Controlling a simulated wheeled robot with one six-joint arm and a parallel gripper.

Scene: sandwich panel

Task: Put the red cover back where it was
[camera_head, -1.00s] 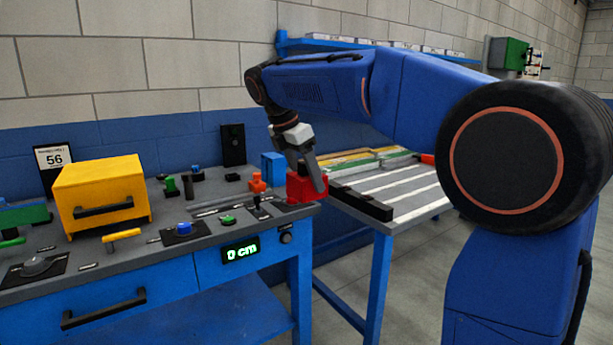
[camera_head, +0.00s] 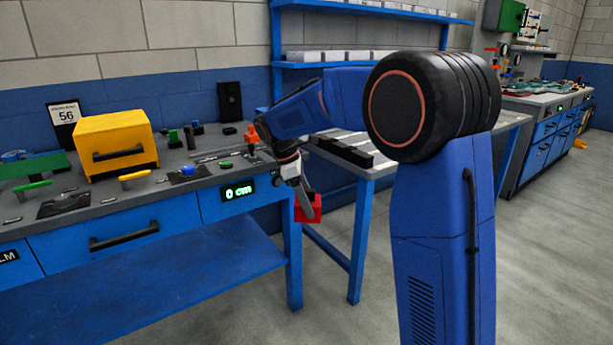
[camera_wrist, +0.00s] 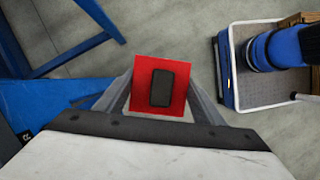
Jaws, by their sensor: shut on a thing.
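The red cover (camera_head: 309,208) is a small red box-like piece. My gripper (camera_head: 303,200) is shut on it and holds it in the air in front of the workbench's right end, below the level of the bench top. In the wrist view the red cover (camera_wrist: 144,84) shows as a red square with a dark rounded rectangle in its middle, between my two fingers (camera_wrist: 160,95). In the head view my fingers hide part of the cover.
The workbench (camera_head: 130,197) carries a yellow box (camera_head: 116,144), a green-lit display (camera_head: 238,191) and several small controls. An orange-red piece (camera_head: 251,134) stands near its right end. A second table (camera_head: 366,171) is behind. The wrist view shows a blue-edged platform (camera_wrist: 232,70) at right.

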